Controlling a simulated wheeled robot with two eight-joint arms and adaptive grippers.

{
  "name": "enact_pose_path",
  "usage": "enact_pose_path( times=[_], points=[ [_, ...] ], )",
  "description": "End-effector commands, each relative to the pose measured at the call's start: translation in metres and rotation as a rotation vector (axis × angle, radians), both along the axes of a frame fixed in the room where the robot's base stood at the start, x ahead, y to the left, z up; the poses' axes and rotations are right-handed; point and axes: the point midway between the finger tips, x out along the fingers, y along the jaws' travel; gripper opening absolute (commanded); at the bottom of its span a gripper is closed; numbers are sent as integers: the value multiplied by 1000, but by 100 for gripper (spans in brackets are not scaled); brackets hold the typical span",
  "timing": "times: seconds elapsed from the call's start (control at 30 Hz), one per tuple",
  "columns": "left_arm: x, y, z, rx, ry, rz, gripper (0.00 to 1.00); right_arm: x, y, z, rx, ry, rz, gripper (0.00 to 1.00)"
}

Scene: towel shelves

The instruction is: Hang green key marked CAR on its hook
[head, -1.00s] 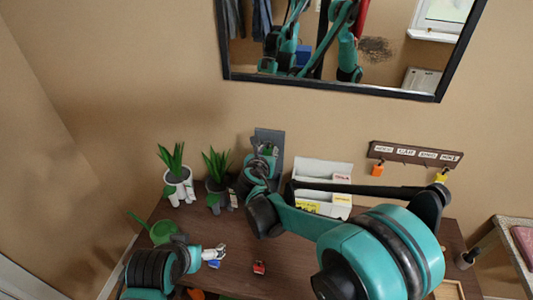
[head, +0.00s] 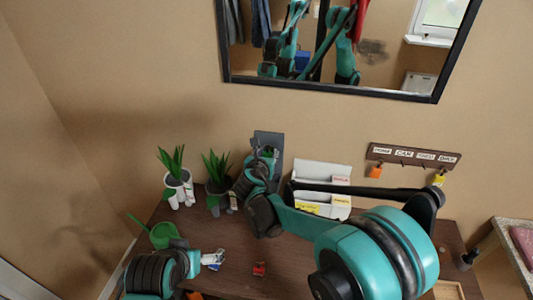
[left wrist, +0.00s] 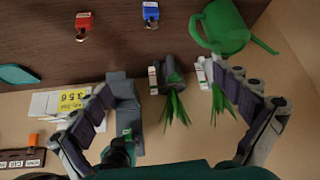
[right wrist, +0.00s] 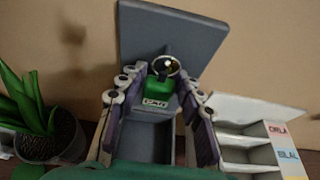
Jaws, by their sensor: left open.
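The green key (right wrist: 160,92) has a pale label, too small to read, and a metal ring at its top. In the right wrist view it stands in front of the tall grey back of a grey holder (right wrist: 170,40). My right gripper (right wrist: 160,80) has its fingers drawn in on both sides of the green key; whether they press on it I cannot tell. In the head view this gripper (head: 266,155) is at the grey holder. The hook rack (head: 414,156) is on the wall; the hook under CAR looks bare. My left gripper (left wrist: 163,82) is open and empty above the table.
An orange tag (head: 375,172) and a yellow tag (head: 438,180) hang on the rack. A red tag (head: 259,269) and a blue tag (left wrist: 151,14) lie on the table. A white organizer (head: 322,172), potted plants (head: 217,185) and a green watering can (head: 163,235) stand nearby.

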Motion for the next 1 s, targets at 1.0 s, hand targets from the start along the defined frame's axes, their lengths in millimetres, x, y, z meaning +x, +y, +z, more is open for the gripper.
enact_pose_path(
  times=[1.0],
  points=[
    [-11,0,2,0,-12,0,100,-43,8,21,-3,-5,3,52]
  ],
)
